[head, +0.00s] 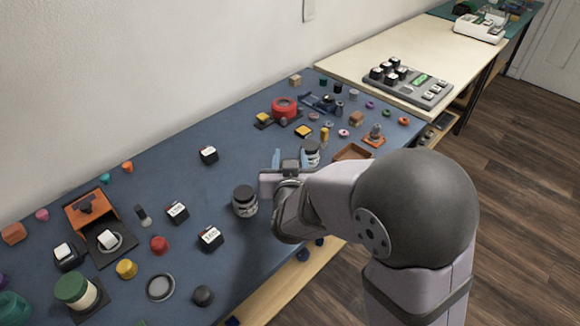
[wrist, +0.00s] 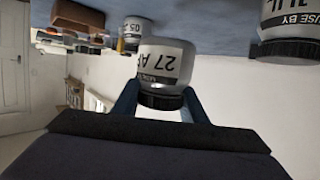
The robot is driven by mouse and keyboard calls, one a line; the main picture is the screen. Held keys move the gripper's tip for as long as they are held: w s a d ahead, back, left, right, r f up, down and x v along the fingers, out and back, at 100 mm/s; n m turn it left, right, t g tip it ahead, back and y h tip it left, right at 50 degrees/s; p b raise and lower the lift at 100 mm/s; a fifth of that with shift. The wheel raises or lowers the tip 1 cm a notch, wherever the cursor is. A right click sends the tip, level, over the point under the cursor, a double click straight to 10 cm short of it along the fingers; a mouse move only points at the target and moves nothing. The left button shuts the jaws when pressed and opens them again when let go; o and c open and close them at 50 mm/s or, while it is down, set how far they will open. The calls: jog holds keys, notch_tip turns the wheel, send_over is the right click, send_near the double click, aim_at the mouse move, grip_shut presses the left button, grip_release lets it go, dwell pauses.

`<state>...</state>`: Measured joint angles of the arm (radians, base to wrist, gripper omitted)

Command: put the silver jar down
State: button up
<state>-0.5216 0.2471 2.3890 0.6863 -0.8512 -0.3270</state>
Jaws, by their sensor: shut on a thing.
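The silver jar (wrist: 165,62) has a black lid and a white label reading 27. The wrist view shows it upside down, between the two blue fingers of my gripper (wrist: 160,88). My gripper (head: 290,160) is shut on the jar near its lid, over the right half of the blue mat. In the head view the held jar is mostly hidden by my gripper. I cannot tell whether its base touches the mat.
A similar dark-lidded jar (head: 245,201) stands left of my gripper, and another jar (head: 312,152) stands just beyond it to the right. White-labelled black blocks (head: 177,211) stand further left. A brown tray (head: 353,151) lies to the right. The mat's middle left of my gripper is fairly clear.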

notch_tip(320, 180, up, 4)
jog(key=shift+f+p, duration=0.15)
jog(key=shift+p, duration=0.2)
jog(key=shift+w+a, duration=0.1)
jog(key=w+a+r+m+h, duration=0.2)
jog(key=w+a+r+h, duration=0.15)
jog(key=w+a, duration=0.45)
jog(key=s+a+f+m+g+h+b, duration=0.1)
jog(key=s+a+f+m+h, duration=0.1)
jog(key=a, duration=0.9)
jog(key=shift+s+a+f, duration=0.35)
jog(key=shift+s+f, duration=0.35)
jog(key=shift+s, duration=0.4)
jog(key=shift+f+b, duration=0.35)
jog(key=shift+f, duration=4.6)
jog(key=shift+f, duration=0.15)
